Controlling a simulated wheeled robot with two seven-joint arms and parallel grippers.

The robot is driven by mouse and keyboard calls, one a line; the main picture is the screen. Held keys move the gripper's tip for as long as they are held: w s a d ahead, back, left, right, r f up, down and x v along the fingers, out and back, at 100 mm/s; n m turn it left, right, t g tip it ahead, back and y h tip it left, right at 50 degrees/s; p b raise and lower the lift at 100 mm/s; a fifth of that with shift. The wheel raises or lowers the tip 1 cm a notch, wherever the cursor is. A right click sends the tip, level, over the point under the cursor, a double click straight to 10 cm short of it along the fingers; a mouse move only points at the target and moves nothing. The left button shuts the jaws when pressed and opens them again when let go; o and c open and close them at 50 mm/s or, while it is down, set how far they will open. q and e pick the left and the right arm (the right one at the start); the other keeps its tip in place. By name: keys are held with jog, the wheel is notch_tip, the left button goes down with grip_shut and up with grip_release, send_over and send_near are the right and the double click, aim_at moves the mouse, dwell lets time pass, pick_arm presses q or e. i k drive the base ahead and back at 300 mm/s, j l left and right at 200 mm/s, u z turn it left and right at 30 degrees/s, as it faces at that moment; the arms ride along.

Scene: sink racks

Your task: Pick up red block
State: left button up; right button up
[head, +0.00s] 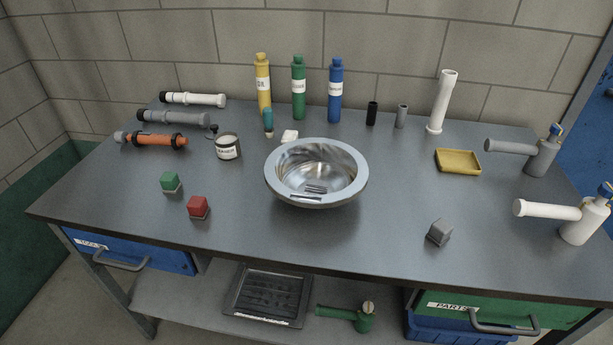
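The red block (198,207) is a small cube on the grey table top, left of the middle and close to the front edge. Its top and front faces show, and nothing covers it. A green block (170,182) of similar size sits behind it and to its left, a short gap apart. Neither of my grippers shows in the head view.
A metal sink bowl (316,172) stands at the table's middle, right of the red block. A grey block (440,232) lies at the front right. Table around the red block is clear.

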aim_at(198, 208)
jog(key=i+j+z, duration=0.35)
jog(key=i, duration=0.3)
jog(key=j+u, duration=0.1)
jog(key=u, duration=1.05)
